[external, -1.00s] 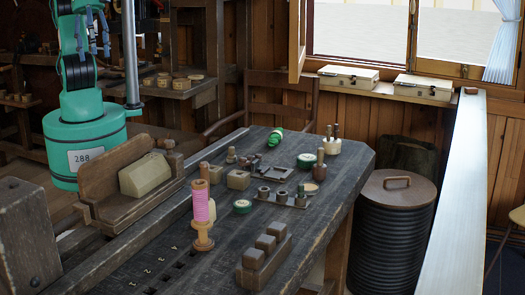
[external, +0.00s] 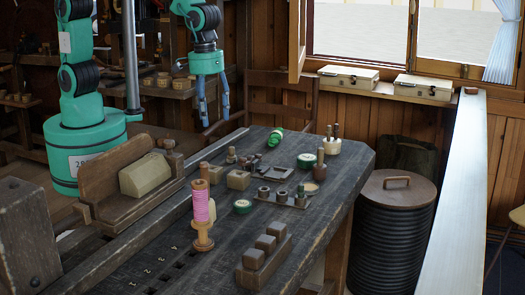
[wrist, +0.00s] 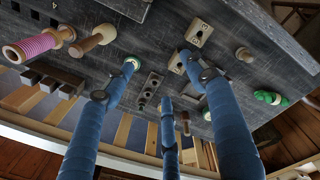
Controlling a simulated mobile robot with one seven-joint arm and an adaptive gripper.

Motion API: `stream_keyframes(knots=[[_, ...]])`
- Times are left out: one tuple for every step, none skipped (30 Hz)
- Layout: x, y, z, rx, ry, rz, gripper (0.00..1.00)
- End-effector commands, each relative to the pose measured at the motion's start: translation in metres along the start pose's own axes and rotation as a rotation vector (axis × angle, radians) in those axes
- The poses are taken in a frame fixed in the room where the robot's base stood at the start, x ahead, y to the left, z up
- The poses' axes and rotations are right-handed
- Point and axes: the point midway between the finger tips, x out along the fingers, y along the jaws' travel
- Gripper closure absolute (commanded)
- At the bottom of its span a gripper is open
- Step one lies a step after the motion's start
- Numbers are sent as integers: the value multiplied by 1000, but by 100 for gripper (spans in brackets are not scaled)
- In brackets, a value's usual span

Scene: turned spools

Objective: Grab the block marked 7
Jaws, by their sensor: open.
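Small pale wooden blocks sit on the dark bench near its middle. One block (external: 238,180) stands right of the pink spool's top, and another (external: 215,175) is left of it. The wrist view shows a block with dark marks on its face (wrist: 198,32) and a second one (wrist: 178,63) beside it. I cannot read which one bears a 7. My gripper (external: 214,108) hangs above and beyond the bench's far edge, open and empty, its blue fingers pointing down. In the wrist view its spread fingers (wrist: 166,85) cover parts of the bench.
A tall pink-wound spool (external: 201,215) stands near the front. A holed metal plate (external: 285,199), a green tin (external: 243,206) and a green-and-white item (external: 275,137) lie around the blocks. A three-block rack (external: 264,252) is at the front. A wooden stand (external: 105,180) borders the left.

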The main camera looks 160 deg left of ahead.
Motion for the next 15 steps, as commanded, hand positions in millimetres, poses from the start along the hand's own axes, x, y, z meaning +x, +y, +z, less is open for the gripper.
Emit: stream_keyframes(knots=[[21, 3, -18, -68, -2, -19, 44], [29, 4, -28, -106, -3, -26, 44], [41, 6, -39, -153, -4, -36, 44], [49, 6, -46, -187, -4, -42, 44], [56, 7, -54, -218, -5, -48, 44], [64, 7, -62, -252, -5, -55, 44], [70, 7, -67, -276, -5, -59, 44], [75, 7, -72, -296, -5, -64, 44], [80, 7, -77, -318, -5, -68, 44], [83, 7, -80, -331, -5, -70, 44], [86, 7, -82, -342, -5, -72, 44], [88, 8, -85, -353, -5, -73, 44], [89, 8, -86, -358, -5, -74, 44], [90, 7, -87, -361, -5, -75, 44], [90, 7, -87, -363, -5, -75, 44]])
